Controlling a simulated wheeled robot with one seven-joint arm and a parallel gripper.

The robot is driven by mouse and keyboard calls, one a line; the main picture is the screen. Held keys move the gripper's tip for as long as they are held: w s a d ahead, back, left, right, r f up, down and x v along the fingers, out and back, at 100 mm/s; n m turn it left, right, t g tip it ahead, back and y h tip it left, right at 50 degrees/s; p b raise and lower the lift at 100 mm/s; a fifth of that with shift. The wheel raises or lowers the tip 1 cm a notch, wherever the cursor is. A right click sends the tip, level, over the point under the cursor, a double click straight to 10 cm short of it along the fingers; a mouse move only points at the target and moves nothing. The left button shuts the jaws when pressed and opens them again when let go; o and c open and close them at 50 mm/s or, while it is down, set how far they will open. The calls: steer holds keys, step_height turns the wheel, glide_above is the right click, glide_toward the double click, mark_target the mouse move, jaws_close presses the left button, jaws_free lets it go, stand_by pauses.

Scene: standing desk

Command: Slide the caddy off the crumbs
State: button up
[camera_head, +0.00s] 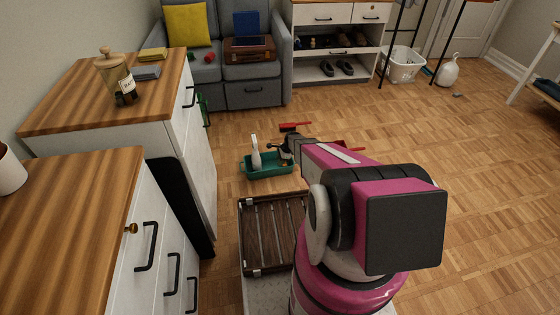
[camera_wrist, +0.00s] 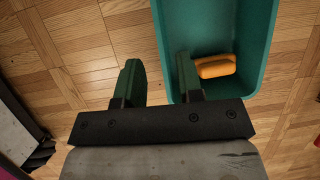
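The teal caddy (camera_head: 268,172) is on the wood floor ahead, with a white spray bottle (camera_head: 255,155) standing in it. The caddy also fills the upper right of the wrist view (camera_wrist: 250,50), where an orange block (camera_wrist: 215,66) lies inside it. My gripper (camera_head: 287,152) is at the caddy's right end in the head view. In the wrist view my gripper (camera_wrist: 158,75) is open, with one finger outside the caddy and the other on its inner side. The caddy's side wall runs between the fingers, with gaps visible. I cannot make out any crumbs.
A red brush (camera_head: 295,126) lies behind the caddy, and a red dustpan (camera_head: 348,145) shows partly behind my arm. A brown slatted rack (camera_head: 245,230) is nearer me. White cabinets (camera_head: 195,150) stand left, a grey sofa (camera_head: 255,72) behind. Floor to the right is open.

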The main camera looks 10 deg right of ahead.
mark_target(273, 173)
steer(key=x, duration=1)
steer(key=shift+w+a+f, duration=0.1)
steer(key=shift+f, duration=0.2)
jaws_close()
